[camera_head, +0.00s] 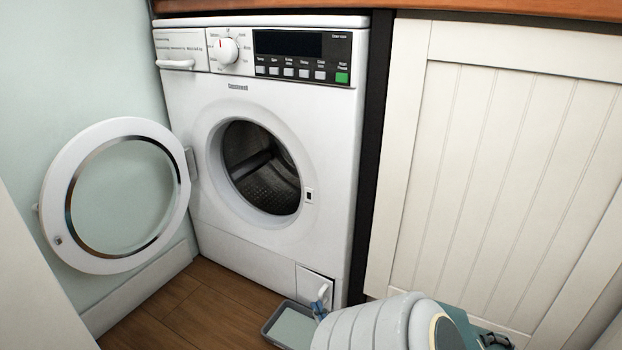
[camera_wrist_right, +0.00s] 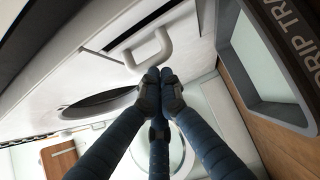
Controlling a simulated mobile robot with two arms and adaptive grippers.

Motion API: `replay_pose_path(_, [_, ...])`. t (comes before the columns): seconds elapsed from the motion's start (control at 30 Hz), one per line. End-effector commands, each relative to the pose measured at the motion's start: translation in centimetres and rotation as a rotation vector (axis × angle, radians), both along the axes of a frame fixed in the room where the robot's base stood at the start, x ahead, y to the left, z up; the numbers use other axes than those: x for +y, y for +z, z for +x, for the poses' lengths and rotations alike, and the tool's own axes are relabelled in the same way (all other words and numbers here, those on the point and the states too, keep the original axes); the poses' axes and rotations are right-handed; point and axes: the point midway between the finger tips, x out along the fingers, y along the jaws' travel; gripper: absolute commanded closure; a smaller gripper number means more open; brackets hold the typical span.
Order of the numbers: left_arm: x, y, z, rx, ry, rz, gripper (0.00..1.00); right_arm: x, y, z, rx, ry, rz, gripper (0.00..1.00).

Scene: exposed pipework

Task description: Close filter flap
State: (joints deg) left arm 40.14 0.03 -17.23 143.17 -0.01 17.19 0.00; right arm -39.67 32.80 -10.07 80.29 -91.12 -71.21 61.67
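The filter flap (camera_head: 311,283) is a small white panel at the lower right of the washing machine's front, with a white loop handle (camera_head: 323,291). A dark gap shows along its edge, so it looks slightly ajar; how far I cannot tell. The handle also shows in the right wrist view (camera_wrist_right: 151,48). My right gripper (camera_head: 320,308) is at the flap's lower part, by the handle. In the wrist view its blue fingers (camera_wrist_right: 160,84) meet at the tips, with nothing seen between them. Whether they touch the handle is unclear. My left gripper is out of view.
A grey drip tray (camera_head: 289,328) lies on the wooden floor below the flap; it also shows in the wrist view (camera_wrist_right: 265,65). The washing machine's round door (camera_head: 60,190) stands open at left. A white cupboard (camera_head: 500,150) stands close on the right.

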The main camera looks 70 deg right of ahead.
Motion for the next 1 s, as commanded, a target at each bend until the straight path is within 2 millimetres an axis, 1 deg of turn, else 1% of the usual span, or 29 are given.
replay_pose_path(0.2, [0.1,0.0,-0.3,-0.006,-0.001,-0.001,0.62,-1.5,0.0,-1.0,0.002,-0.001,-0.003,1.0])
replay_pose_path(0.5, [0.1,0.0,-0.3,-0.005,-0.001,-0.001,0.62,-3.0,0.2,-1.8,0.001,-0.01,-0.009,1.0])
replay_pose_path(1.0, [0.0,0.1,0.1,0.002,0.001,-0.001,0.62,-3.3,0.3,-1.9,0.0,-0.01,-0.013,1.0])
